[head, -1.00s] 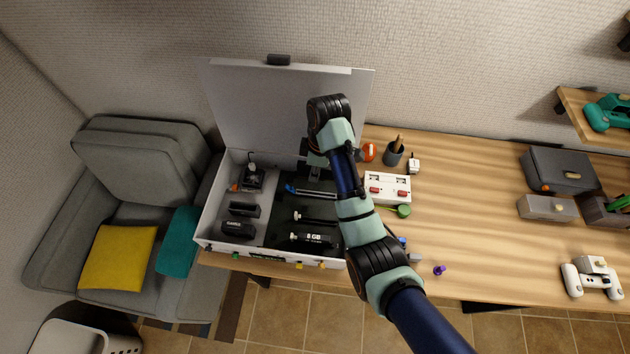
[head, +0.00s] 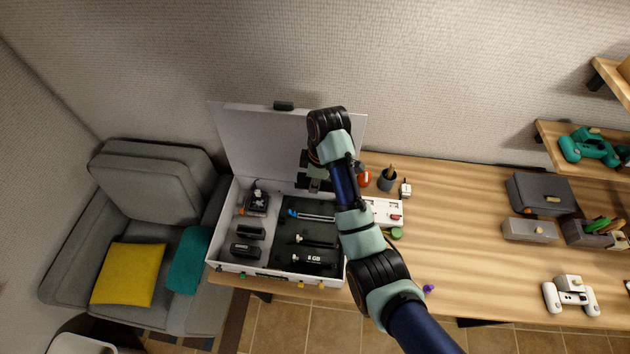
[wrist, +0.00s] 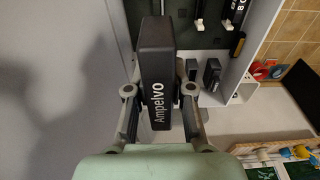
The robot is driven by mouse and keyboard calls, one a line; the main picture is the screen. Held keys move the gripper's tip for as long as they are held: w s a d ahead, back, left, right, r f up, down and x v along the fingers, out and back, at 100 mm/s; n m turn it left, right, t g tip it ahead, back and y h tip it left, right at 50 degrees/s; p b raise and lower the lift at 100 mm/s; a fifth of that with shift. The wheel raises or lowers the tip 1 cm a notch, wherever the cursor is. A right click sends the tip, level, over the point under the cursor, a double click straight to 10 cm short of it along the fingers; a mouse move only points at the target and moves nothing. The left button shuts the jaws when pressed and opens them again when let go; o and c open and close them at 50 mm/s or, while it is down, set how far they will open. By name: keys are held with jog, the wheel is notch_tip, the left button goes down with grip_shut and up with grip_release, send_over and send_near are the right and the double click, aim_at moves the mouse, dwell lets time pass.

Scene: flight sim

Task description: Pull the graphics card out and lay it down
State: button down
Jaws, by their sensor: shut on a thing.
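The graphics card (wrist: 157,62) is a black block with white "Ampelvo" lettering in the wrist view. My gripper (wrist: 158,85) is shut on it, with one finger on each long side. In the head view my gripper (head: 316,172) is above the back right part of the open white case (head: 226,215), in front of its raised lid (head: 262,145). The card is small and dark there, partly hidden by my arm. The dark board (head: 285,235) in the case lies below, with its right side behind my arm.
The case also holds several black parts and a stick marked 8 GB (head: 313,259). A white box with red parts (head: 384,211), a pen cup (head: 387,180) and a green round thing (head: 396,233) stand close right of my arm. The wooden table (head: 450,235) is mostly clear in its middle.

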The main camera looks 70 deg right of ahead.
jog(key=shift+r, duration=0.15)
jog(key=shift+r+p, duration=2.95)
jog(key=shift+p, duration=0.7)
